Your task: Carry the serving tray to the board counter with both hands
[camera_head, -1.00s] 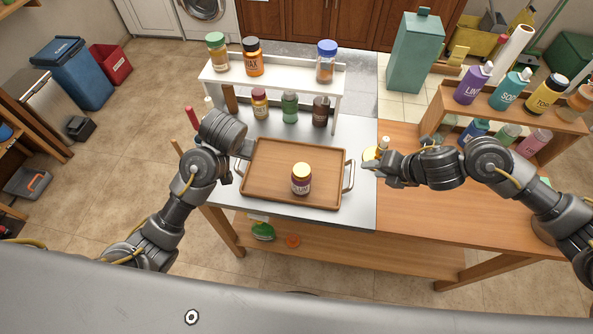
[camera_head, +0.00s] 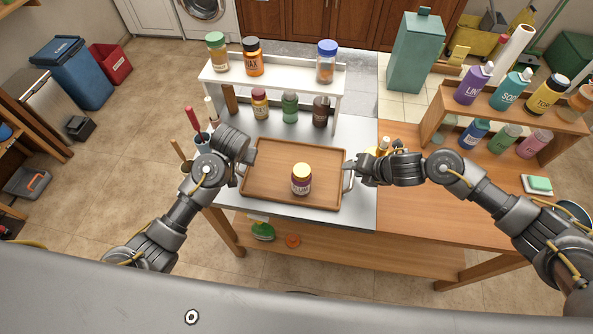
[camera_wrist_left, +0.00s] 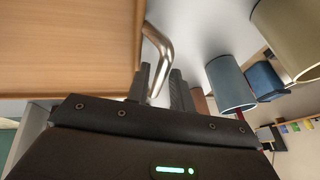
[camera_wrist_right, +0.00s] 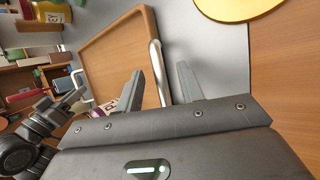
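The wooden serving tray (camera_head: 265,195) lies on the metal counter (camera_head: 362,205), with a metal handle at each end. A gold-lidded jar (camera_head: 301,180) stands upright on it. My left gripper (camera_head: 249,157) is at the left handle; in the left wrist view its fingers stand a little apart, with the handle (camera_wrist_left: 159,45) between them. My right gripper (camera_head: 352,168) is at the right handle; in the right wrist view its fingers are open on either side of the handle (camera_wrist_right: 155,60). The wooden board counter (camera_head: 425,225) adjoins on the right.
A white shelf with several jars (camera_head: 254,58) stands behind the tray. The counter's front middle is clear.

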